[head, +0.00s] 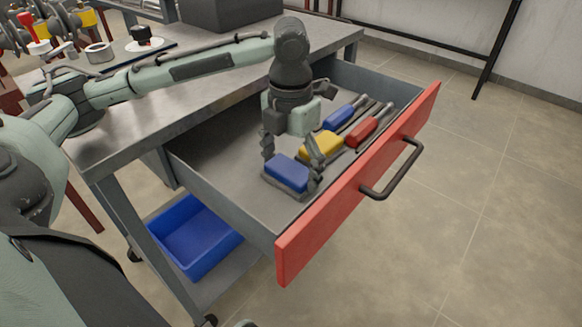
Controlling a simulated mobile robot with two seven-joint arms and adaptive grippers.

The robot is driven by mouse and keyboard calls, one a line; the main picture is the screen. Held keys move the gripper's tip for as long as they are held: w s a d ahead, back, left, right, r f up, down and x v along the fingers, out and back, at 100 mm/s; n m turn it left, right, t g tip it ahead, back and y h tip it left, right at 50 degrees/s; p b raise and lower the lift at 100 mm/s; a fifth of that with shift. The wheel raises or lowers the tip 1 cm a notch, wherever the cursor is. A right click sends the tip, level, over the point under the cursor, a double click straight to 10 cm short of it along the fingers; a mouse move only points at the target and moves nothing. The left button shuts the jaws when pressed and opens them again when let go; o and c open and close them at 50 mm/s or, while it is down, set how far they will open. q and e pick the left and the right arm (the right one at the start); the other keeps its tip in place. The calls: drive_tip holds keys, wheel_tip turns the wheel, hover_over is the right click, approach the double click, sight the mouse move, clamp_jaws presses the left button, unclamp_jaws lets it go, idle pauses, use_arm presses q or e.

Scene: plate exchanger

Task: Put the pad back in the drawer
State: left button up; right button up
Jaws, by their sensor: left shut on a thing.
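The drawer (205,148) is pulled open from the workbench, with a red front and a black handle. The pad (288,173), blue on top with a grey lower layer, is inside the drawer space near its front left part. My left gripper (291,172) points down over the pad, its fingers shut on the pad's two sides. The pad looks at or very near the drawer floor; I cannot tell whether it touches. My right gripper is not in view.
In the drawer lie a yellow-handled tool (321,146), a blue-handled tool (339,117) and a red-handled tool (366,131), right of the pad. A blue bin (193,238) stands on the lower shelf. The workbench top (150,115) is above the drawer. Bare drawer floor lies left of the pad.

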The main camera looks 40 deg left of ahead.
use_arm(q)
drive_tip(key=o, duration=0.7)
drive_tip(key=shift+f, duration=0.1)
drive_tip(key=o, duration=0.5)
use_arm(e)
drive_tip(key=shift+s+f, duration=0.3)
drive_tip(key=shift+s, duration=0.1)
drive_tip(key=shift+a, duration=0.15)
